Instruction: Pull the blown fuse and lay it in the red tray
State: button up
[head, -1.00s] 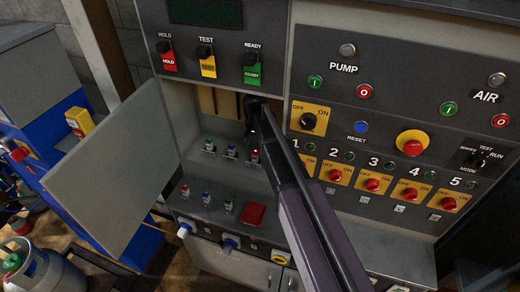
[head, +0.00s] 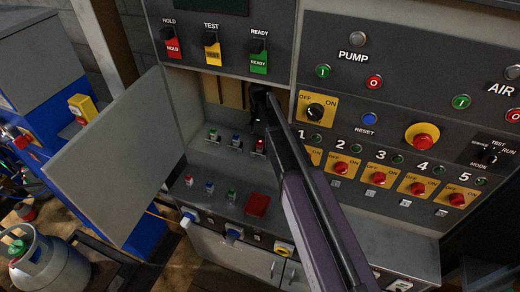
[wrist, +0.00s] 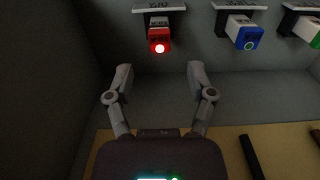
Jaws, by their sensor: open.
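Three fuses stand in a row in the open recess: a red one (head: 259,147) on the right, a blue one (head: 236,141) in the middle and a green one (head: 213,135) on the left. In the wrist view the red fuse (wrist: 159,38) has a bright lit lamp; the blue fuse (wrist: 243,34) and green fuse (wrist: 308,30) do not glow like it. My gripper (wrist: 159,76) is open and empty, its fingers apart and lined up with the red fuse but short of it. In the head view my gripper (head: 261,122) is just above the red fuse. The red tray (head: 257,205) is on the lower ledge and looks empty.
Several loose fuses, including a blue one (head: 209,187) and a green one (head: 231,193), stand on the ledge left of the tray. An open cabinet door (head: 118,165) juts out at left. The recess walls and the switch panel (head: 400,120) border my arm.

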aim_at(260, 143)
jog(key=shift+f+b, duration=3.85)
jog(key=shift+f, duration=0.2)
grip_shut()
jog(key=shift+r, duration=0.2)
jog(key=shift+r+p, duration=0.5)
jog(key=shift+p, duration=0.2)
jog(key=shift+r, duration=0.1)
jog(key=shift+r+p, duration=0.7)
jog(key=shift+p, duration=0.1)
